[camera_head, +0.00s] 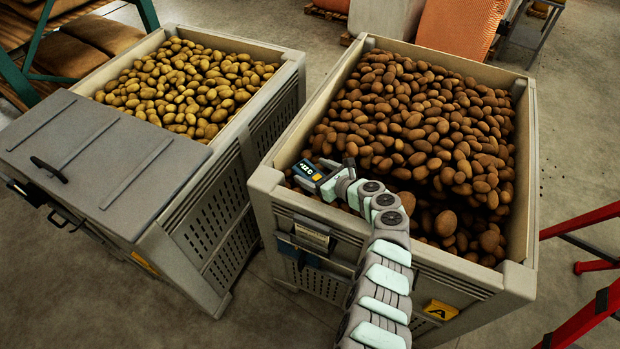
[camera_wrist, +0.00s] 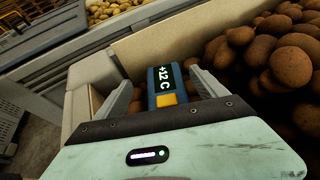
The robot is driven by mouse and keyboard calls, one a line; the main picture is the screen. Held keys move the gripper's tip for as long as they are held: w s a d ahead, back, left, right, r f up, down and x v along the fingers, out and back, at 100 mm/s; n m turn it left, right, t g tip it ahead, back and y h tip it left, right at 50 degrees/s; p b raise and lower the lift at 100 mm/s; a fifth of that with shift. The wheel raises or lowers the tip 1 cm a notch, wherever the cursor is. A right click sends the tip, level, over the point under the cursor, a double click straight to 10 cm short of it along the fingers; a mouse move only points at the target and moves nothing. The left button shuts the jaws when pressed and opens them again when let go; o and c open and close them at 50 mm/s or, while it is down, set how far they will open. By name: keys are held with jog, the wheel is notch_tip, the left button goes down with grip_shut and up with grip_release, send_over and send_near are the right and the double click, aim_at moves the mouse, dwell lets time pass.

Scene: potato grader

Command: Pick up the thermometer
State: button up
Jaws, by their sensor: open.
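The thermometer is a blue device with a dark screen reading +12 C and an orange patch below it. In the head view the thermometer (camera_head: 307,171) is at the near left corner of the right-hand potato crate (camera_head: 265,180), by the inner wall. In the wrist view the thermometer (camera_wrist: 163,83) stands between the two grey fingers of my gripper (camera_wrist: 161,88). My gripper is open, with one finger on each side of it. It also shows in the head view (camera_head: 325,174), right at the thermometer. Its lower end is hidden behind my gripper, and I cannot tell whether the fingers touch it.
Brown potatoes (camera_head: 430,110) fill the right-hand crate, close beside my gripper. A second crate (camera_head: 245,130) with yellow potatoes stands to the left, partly covered by a grey lid (camera_head: 95,155). A red metal frame (camera_head: 590,268) stands at the right. Bare floor lies between.

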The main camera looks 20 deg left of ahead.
aim_at(306, 168)
jog(key=shift+w+a+f, duration=0.2)
jog(key=shift+w+a, duration=0.1)
jog(key=shift+a, duration=0.05)
jog(key=shift+w+a+f+b, duration=0.15)
jog(key=shift+f+b, duration=0.2)
jog(key=shift+b, duration=0.25)
jog(key=b+x, duration=0.3)
jog(key=shift+f+b, duration=0.3)
jog(key=shift+f, duration=0.05)
jog(key=shift+w+a+f+b, duration=0.1)
jog(key=shift+w+a+b, duration=0.15)
jog(key=shift+a+b, duration=0.3)
jog(key=shift+d, duration=0.1)
jog(key=shift+c, duration=0.3)
jog(key=c, duration=1.7)
